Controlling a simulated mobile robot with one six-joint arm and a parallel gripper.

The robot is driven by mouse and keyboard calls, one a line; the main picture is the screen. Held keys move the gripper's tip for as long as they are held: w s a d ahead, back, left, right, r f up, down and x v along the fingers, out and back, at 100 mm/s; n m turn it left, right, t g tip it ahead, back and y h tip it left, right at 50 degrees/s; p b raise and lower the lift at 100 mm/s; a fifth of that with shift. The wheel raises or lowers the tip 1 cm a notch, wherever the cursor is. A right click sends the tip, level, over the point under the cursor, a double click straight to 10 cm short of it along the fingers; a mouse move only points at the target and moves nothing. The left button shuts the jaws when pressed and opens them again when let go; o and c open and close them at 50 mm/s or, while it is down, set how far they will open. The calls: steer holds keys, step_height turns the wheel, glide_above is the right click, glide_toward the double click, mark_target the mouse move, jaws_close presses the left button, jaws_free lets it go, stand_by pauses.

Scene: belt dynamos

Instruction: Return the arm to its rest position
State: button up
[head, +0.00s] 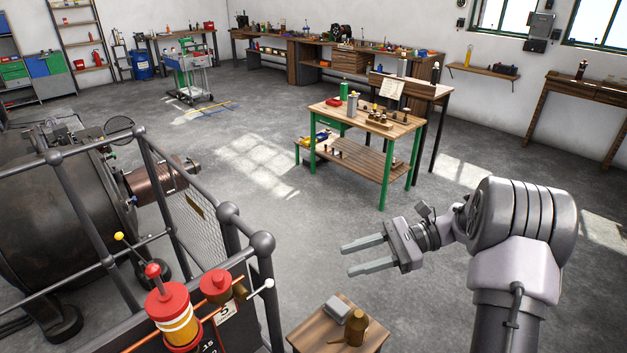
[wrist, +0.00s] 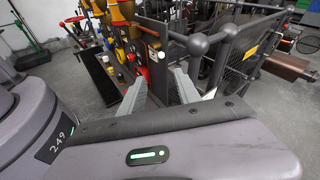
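My gripper (head: 362,256) is in the head view, right of centre, pointing left over open floor. Its two fingers are apart and nothing is between them. In the wrist view the gripper (wrist: 160,92) also shows with its fingers spread, with the railing and red-and-yellow fittings beyond them. My arm bends at the lower right of the head view, with the gripper held out to the left of it, above and behind the small wooden stand.
A small wooden stand (head: 312,336) holds a grey block (head: 337,308) and a brass oil can (head: 356,327). A dark railing (head: 262,290) with red-and-yellow fittings (head: 172,318) guards the large machine (head: 60,210) at left. A green-legged workbench (head: 345,118) stands behind. Floor between is clear.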

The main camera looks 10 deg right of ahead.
steer(key=s+a+r+n+g+h+b, duration=0.2)
steer(key=s+a+r+n+h, duration=0.3)
steer(key=s+a, duration=0.35)
steer(key=s+f+n+t+h+b, duration=0.1)
steer(key=s+n+t+h+b, duration=0.2)
steer(key=s, duration=1.1)
steer(key=n+t+h, duration=0.3)
steer(key=t+h, duration=0.1)
steer(key=h, duration=0.1)
steer(key=shift+n, duration=0.4)
